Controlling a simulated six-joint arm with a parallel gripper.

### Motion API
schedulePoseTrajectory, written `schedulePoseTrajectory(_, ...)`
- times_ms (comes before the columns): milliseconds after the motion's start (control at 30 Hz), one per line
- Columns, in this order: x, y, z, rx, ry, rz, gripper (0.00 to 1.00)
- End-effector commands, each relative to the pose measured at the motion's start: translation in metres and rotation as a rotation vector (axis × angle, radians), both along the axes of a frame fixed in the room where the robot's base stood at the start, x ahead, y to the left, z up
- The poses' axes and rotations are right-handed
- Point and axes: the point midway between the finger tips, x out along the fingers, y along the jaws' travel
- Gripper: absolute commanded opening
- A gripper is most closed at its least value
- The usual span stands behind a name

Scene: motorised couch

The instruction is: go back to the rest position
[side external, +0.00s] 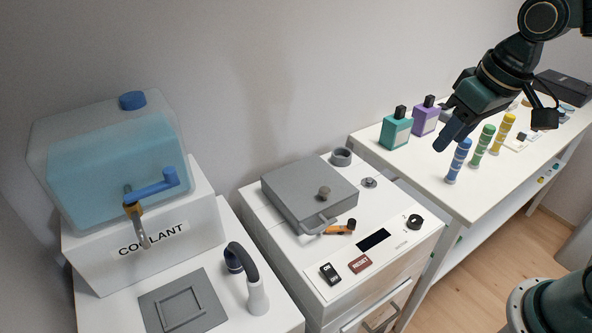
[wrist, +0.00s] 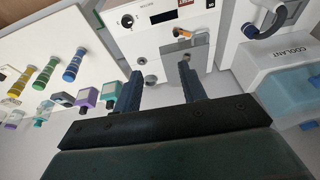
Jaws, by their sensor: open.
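My gripper (side external: 454,133) is raised at the upper right in the side external view, above the table with the bottles and striped cylinders. In the side external view its blue finger overlaps the top of the blue striped cylinder (side external: 458,160); I cannot tell how far apart they are. In the wrist view my gripper (wrist: 160,82) shows two dark blue fingers spread apart with nothing between them. Beyond them is the white machine (side external: 380,262) with a grey lid (side external: 300,185).
A coolant tank (side external: 120,165) with a blue valve handle stands at left. A teal bottle (side external: 396,132), a purple bottle (side external: 425,119), a green striped cylinder (side external: 482,145) and a yellow one (side external: 502,133) stand on the right table. A black-handled hose piece (side external: 257,295) stands at front.

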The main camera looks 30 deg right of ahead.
Motion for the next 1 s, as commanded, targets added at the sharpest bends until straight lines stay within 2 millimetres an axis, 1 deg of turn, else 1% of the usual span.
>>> schedulePoseTrajectory(33, -0.009, -0.003, 0.005, -0.001, -0.02, -0.001, 0.41)
schedulePoseTrajectory(100, -0.022, -0.005, 0.01, -0.004, -0.041, 0.0, 0.41)
schedulePoseTrajectory(300, -0.055, -0.012, 0.018, -0.013, -0.101, 0.003, 0.41)
schedulePoseTrajectory(500, -0.086, -0.018, 0.02, -0.023, -0.155, 0.004, 0.41)
schedulePoseTrajectory(600, -0.097, -0.019, 0.02, -0.027, -0.176, 0.004, 0.41)
schedulePoseTrajectory(800, -0.108, -0.021, 0.018, -0.032, -0.197, 0.004, 0.41)
schedulePoseTrajectory(1000, -0.109, -0.021, 0.018, -0.033, -0.198, 0.005, 0.41)
